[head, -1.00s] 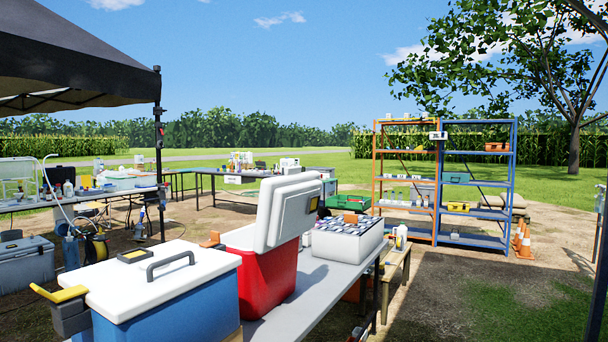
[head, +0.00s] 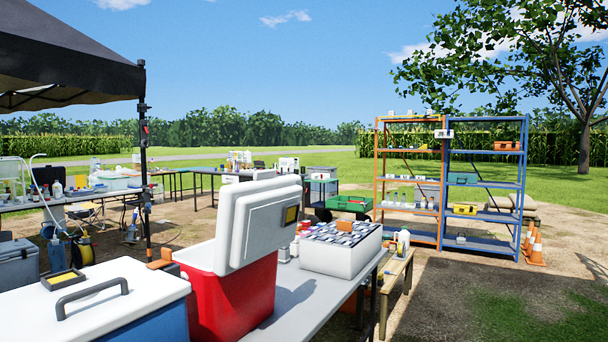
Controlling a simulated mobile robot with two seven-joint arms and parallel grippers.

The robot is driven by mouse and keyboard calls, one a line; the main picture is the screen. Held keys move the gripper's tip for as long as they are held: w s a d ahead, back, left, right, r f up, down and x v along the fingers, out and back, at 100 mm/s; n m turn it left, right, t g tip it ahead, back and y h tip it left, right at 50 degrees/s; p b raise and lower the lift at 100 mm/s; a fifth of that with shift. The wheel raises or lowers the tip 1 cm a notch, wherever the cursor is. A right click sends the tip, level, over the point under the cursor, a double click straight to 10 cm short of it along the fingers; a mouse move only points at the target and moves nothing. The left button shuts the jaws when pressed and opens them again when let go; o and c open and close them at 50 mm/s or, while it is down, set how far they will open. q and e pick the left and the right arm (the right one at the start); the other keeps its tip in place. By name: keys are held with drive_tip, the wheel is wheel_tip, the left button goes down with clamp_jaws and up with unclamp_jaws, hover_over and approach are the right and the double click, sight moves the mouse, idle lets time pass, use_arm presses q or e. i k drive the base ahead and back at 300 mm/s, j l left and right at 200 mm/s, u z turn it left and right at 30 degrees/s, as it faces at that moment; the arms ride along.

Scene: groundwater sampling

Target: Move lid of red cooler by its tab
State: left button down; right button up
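The red cooler (head: 235,300) stands on the grey table, with its white lid (head: 258,222) raised and leaning back to the right. A yellow patch with a dark edge (head: 291,215) shows on the lid's right-hand face. A small orange piece (head: 160,264) sticks out by the cooler's left end; I cannot tell whether it is a tab or part of a handle. The cooler's inside is mostly hidden. Neither of my grippers is in view.
A blue cooler (head: 160,325) with a closed white lid (head: 125,300) and dark handle stands close at front left. A white box of dark-topped items (head: 340,258) sits right of the red cooler on the grey table (head: 305,312). Shelving (head: 485,190) stands behind, with open ground at right.

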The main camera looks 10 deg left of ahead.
sight(252, 225)
drive_tip(key=i+l+z, duration=0.15)
drive_tip(key=i, duration=0.35)
drive_tip(key=i+l+z, duration=0.2)
drive_tip(key=i, duration=0.3)
